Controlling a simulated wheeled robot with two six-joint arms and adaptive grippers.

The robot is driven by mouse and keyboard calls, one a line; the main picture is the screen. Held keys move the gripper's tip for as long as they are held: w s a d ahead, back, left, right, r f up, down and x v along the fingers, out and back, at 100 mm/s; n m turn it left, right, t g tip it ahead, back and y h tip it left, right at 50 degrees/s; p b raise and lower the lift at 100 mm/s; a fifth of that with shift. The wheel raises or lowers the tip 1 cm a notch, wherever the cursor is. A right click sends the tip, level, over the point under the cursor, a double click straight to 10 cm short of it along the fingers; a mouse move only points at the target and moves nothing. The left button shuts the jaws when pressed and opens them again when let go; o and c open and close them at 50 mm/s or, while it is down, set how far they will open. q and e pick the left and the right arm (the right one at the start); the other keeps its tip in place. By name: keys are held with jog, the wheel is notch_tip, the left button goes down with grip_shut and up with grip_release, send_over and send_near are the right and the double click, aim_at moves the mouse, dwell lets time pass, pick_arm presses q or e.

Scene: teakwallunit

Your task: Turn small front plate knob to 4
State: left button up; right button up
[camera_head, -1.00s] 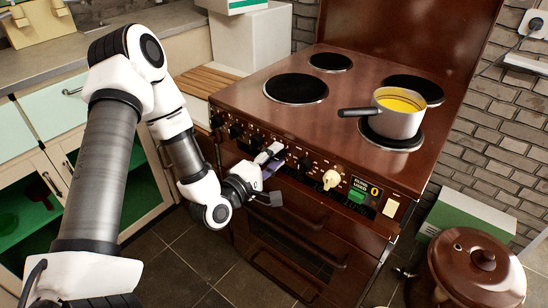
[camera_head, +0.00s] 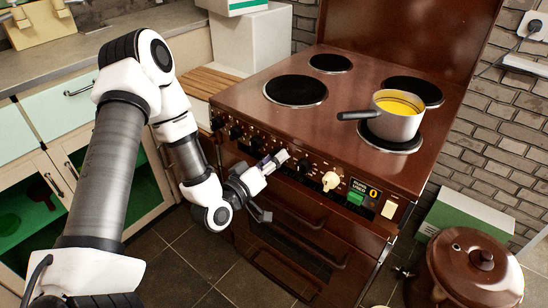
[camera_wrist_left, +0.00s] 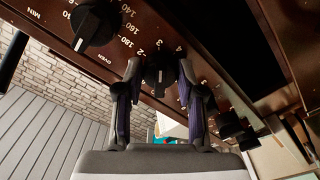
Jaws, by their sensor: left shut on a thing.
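The brown stove (camera_head: 352,98) has a front panel with a row of black knobs. My left gripper (camera_head: 276,161) is at this panel, near its middle, and its fingers hide the knob there. In the left wrist view, a small black knob (camera_wrist_left: 161,82) sits between the two fingertips of my left gripper (camera_wrist_left: 160,70), which is shut on it. White digits such as 2, 3 and 4 are printed on the panel around this knob. I cannot tell exactly which digit its pointer faces. My right gripper is not in view.
A larger black oven knob (camera_wrist_left: 93,24) is beside the held knob, and more black knobs (camera_wrist_left: 231,124) lie on the other side. A cream knob (camera_head: 331,180) is farther right on the panel. A saucepan (camera_head: 396,112) stands on a burner. A brown pot (camera_head: 470,268) stands at lower right.

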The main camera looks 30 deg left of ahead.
pick_arm(q)
jog(key=m+p, duration=0.1)
jog(key=m, duration=0.3)
jog(key=shift+m, duration=0.3)
jog(key=shift+a+m+p, duration=0.1)
jog(key=shift+m+p, duration=0.7)
jog(key=shift+m, duration=0.8)
jog(key=shift+f, duration=0.1)
jog(key=o, duration=1.1)
jog(key=shift+o, duration=0.2)
jog(key=s, duration=0.7)
jog(key=shift+s+a, duration=0.25)
jog(key=shift+a, duration=0.05)
